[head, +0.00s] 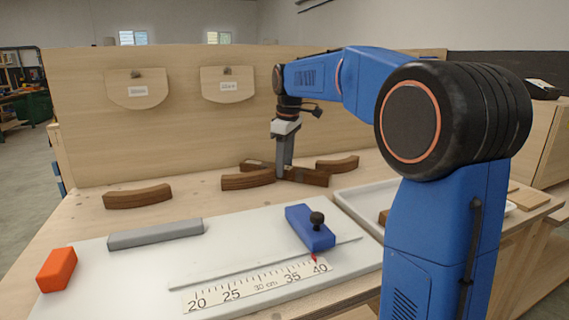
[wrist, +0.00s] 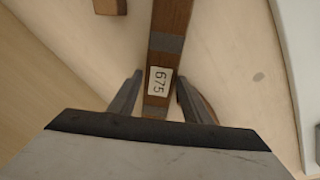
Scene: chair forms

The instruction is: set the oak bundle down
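The oak bundle is a long dark brown wooden piece with grey bands and a white label reading 675 (wrist: 160,80). In the head view the bundle (head: 308,178) lies on the wooden bench top, towards the back panel. My gripper (head: 285,168) points down over it, with its fingers low at the bundle. In the wrist view the two fingers of my gripper (wrist: 159,88) stand on either side of the labelled part. A gap shows beside the bundle, so the fingers look open around it. Part of the bundle is hidden behind the fingers and another piece.
Curved brown pieces lie close by on the bench (head: 248,179), (head: 337,164) and further left (head: 137,196). In front is a white board (head: 130,275) with a grey bar (head: 155,234), blue block (head: 310,228) and orange block (head: 57,269). A white tray (head: 352,206) is at right.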

